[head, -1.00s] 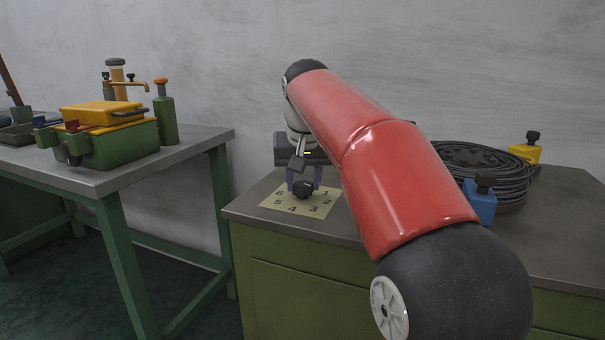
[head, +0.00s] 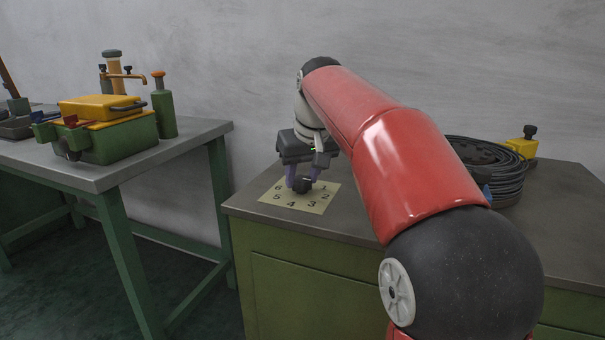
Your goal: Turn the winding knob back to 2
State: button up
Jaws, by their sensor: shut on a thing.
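The winding knob (head: 303,187) is small and black. It stands in the middle of a pale yellow number plate (head: 302,198) on the green cabinet's top. The figures 1 to 6 show around the knob, with 1 and 2 on its right, 3 and 4 in front, 5 and 6 on its left. My gripper (head: 304,183) points down over the plate, its purple fingers shut on the knob from either side. The fingers hide part of the knob, and I cannot tell which figure it points to.
A coiled black cable (head: 487,165) lies on the cabinet top (head: 362,213) behind my arm, with a yellow clamp block (head: 522,148) beside it. A blue block (head: 487,193) is mostly hidden by my arm. The left bench (head: 185,148) holds a green and yellow box (head: 125,140).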

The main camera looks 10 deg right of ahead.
aim_at(309, 200)
jog(key=o, duration=1)
jog(key=v, duration=0.7)
jog(key=shift+r, duration=0.35)
jog(key=shift+s, duration=0.2)
